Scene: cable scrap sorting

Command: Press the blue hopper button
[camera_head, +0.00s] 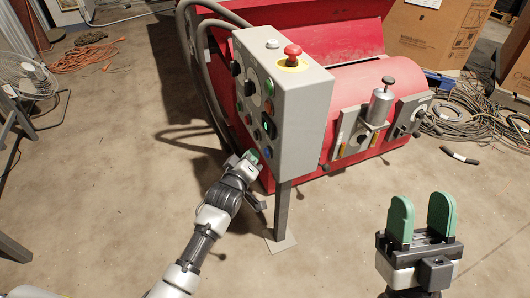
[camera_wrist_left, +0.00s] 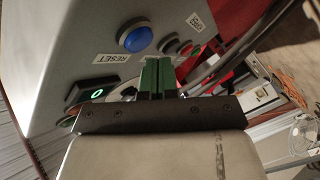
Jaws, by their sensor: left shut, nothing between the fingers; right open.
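The blue button (camera_wrist_left: 135,35) is a round dome in a dark ring on the grey control box (camera_head: 308,115), beside a RESET label in the left wrist view. In the head view a small blue spot (camera_head: 267,152) low on the box's left face appears to be this button, close to my left gripper (camera_head: 252,155). My left gripper is shut and empty, with its green fingertips (camera_wrist_left: 156,66) just below the button in the wrist view. I cannot tell whether they touch the panel. My right gripper (camera_head: 421,212) is open and empty, away from the box.
A lit green switch (camera_wrist_left: 97,94) and red button (camera_wrist_left: 186,49) flank the blue button. A red emergency stop (camera_head: 292,51) tops the box, which stands on a post (camera_head: 282,208). The red machine (camera_head: 355,85) is behind. Floor in front is clear; cables (camera_head: 465,120) lie right.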

